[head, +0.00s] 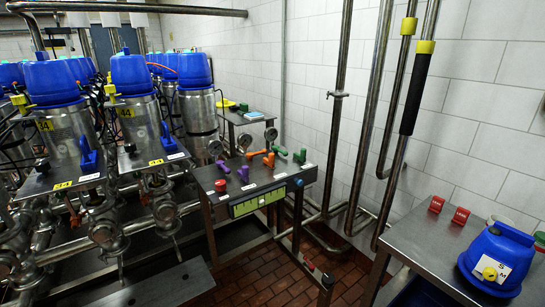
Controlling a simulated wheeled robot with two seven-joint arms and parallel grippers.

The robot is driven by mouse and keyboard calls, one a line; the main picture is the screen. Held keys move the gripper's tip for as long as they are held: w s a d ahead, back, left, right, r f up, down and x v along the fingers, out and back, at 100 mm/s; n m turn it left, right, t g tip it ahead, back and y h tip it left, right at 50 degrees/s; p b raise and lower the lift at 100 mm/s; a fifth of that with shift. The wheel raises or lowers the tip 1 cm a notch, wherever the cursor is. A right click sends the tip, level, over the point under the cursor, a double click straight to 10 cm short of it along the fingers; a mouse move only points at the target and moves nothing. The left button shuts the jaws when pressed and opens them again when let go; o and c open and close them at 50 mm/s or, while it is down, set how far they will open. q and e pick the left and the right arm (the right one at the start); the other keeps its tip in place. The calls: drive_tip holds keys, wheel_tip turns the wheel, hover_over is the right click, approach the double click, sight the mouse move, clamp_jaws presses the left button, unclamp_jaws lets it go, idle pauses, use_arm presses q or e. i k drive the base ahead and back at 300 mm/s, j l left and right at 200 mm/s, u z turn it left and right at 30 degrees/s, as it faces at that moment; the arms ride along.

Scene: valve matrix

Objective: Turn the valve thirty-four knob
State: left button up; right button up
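Valves with blue caps stand in rows at the left. The front-left valve (72,125) has a blue knob (89,156) on the plate at its base. The valve to its right (143,118) has a similar blue knob (167,138). Each plate carries a small yellow number tag, one at the left (62,185) and one at the right (156,162). Neither of my grippers is in view.
A metal table (258,190) with purple, orange, green and red handles stands in the middle. A table at the right (415,235) holds a blue cap (497,258) and two red blocks (449,210). Pipes (343,110) run up the tiled wall. Brick floor (245,265) shows between the tables.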

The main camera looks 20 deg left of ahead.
sight(43, 166)
drive_tip(key=u, duration=2.05)
